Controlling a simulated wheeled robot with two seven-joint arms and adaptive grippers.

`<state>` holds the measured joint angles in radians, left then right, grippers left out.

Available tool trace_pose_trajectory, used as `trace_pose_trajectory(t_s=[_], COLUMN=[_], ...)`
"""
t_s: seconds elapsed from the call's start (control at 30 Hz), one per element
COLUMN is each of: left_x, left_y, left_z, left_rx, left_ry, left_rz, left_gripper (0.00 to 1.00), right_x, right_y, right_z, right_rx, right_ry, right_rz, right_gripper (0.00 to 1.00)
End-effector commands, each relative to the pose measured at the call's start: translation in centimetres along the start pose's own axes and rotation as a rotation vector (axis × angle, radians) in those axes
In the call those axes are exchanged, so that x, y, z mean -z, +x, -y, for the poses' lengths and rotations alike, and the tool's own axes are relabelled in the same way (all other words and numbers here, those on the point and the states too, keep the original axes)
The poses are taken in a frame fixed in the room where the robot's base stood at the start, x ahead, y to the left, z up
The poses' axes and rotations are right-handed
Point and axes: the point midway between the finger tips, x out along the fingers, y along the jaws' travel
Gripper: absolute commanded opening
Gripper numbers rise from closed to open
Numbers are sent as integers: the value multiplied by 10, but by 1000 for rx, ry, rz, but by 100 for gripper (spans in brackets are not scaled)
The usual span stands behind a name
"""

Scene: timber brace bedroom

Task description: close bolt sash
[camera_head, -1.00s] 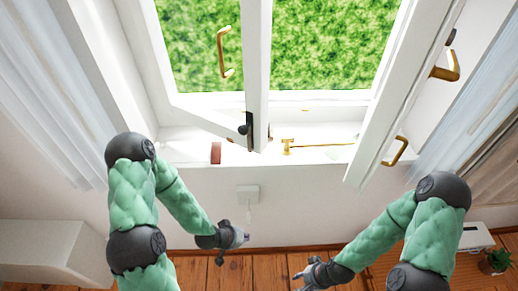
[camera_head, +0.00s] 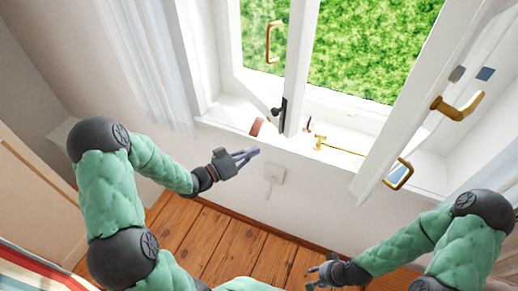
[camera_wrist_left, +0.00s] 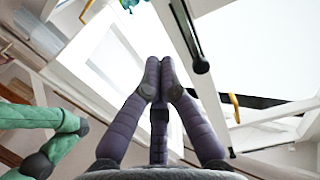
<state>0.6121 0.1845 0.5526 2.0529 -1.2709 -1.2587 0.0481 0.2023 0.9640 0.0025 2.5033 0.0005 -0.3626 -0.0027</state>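The white bolt sash (camera_head: 300,60) stands ajar, swung inward. A black bolt (camera_head: 284,112) is at the lower end of its free edge, and a brass handle (camera_head: 272,42) shows nearby. The other white sash (camera_head: 420,95), with brass handles (camera_head: 458,106), is open wider at the right. My left gripper (camera_head: 252,157) is empty, below the sill and apart from the sash. In the left wrist view, its purple fingers (camera_wrist_left: 160,65) have tips close together; a black rod-like part (camera_wrist_left: 190,38) lies beyond them. My right gripper (camera_head: 315,275) is low, empty and away from the window.
The white sill (camera_head: 340,165) holds a reddish block (camera_head: 257,127) and a small brass fitting (camera_head: 320,141). A white wall plate (camera_head: 274,174) is below it. A sheer curtain (camera_head: 150,60) hangs at left. Wooden floor (camera_head: 235,245) is free below.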

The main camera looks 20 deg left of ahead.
Motion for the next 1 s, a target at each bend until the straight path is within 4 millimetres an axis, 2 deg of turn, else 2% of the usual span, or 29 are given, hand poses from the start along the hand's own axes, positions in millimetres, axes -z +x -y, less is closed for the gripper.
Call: trace_pose_trajectory(t_s=[0.4, 0.6, 0.8, 1.0], left_x=[0, -1, -1, -1], left_y=[79, 106, 119, 121], left_z=[-2, -1, 0, 0], left_rx=[-4, -2, 0, 1], left_ry=[0, -2, -1, -1], left_rz=[0, 2, 2, 3], left_gripper=[0, 0, 0, 0], right_x=[0, 0, 0, 0], right_y=[-1, -2, -3, -3], right_z=[0, 1, 1, 1], right_rx=[0, 0, 0, 0], right_ry=[0, 0, 0, 0], right_rz=[0, 0, 0, 0], right_gripper=[39, 39, 39, 39])
